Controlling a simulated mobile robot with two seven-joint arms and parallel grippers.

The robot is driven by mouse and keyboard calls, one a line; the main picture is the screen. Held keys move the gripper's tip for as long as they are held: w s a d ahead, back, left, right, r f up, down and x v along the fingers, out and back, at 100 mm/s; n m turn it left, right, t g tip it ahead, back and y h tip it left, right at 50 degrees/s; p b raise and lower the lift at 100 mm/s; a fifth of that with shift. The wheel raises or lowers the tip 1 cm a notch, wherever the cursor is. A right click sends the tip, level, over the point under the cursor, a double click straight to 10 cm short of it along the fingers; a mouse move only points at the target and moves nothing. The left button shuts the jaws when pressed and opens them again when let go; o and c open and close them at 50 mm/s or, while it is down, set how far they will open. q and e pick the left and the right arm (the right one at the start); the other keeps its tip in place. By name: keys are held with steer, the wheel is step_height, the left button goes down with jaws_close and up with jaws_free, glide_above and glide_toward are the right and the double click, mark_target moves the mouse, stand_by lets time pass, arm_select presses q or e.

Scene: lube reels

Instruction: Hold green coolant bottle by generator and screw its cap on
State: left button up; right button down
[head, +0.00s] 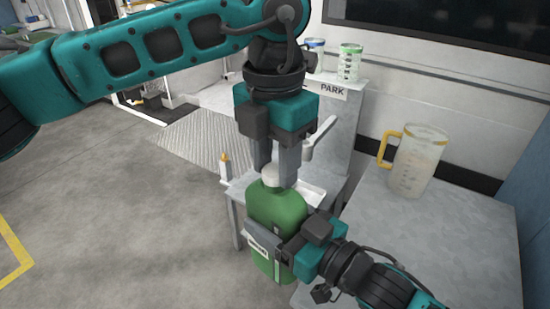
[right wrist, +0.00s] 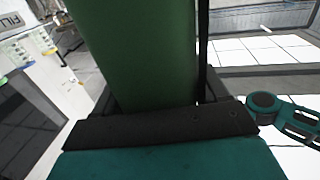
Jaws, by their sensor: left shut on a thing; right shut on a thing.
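The green coolant bottle (head: 277,208) stands upright near the middle of the head view, with a label low on its side. My right gripper (head: 268,243) is shut on its body from the right. The bottle's green side fills the middle of the right wrist view (right wrist: 135,50), between the fingers. A whitish cap (head: 271,175) is at the top of the bottle. My left gripper (head: 276,165) points down from above and is shut on the cap. The fingers partly hide the cap, so I cannot tell how far it sits on the neck.
A grey table (head: 430,245) is at the right with a clear measuring jug with a yellow handle (head: 418,160). A shelf marked PARK (head: 332,91) behind holds two clear containers, one green-rimmed (head: 350,62). A small white bottle with an orange tip (head: 225,168) stands left of the green bottle.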

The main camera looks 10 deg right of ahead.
arm_select(q)
steer(key=m, duration=0.5)
steer(key=shift+m, duration=0.4)
steer(key=m, duration=0.6)
steer(key=o, duration=1.2)
steer(key=shift+c, duration=0.2)
steer(key=shift+r, duration=2.25)
steer(key=n, duration=0.1)
steer(key=r+n, duration=0.1)
steer(key=n, duration=0.1)
steer(key=r+n, duration=0.1)
steer(key=n, duration=0.3)
steer(key=r+n, duration=0.1)
steer(key=n, duration=0.1)
steer(key=shift+r, duration=0.2)
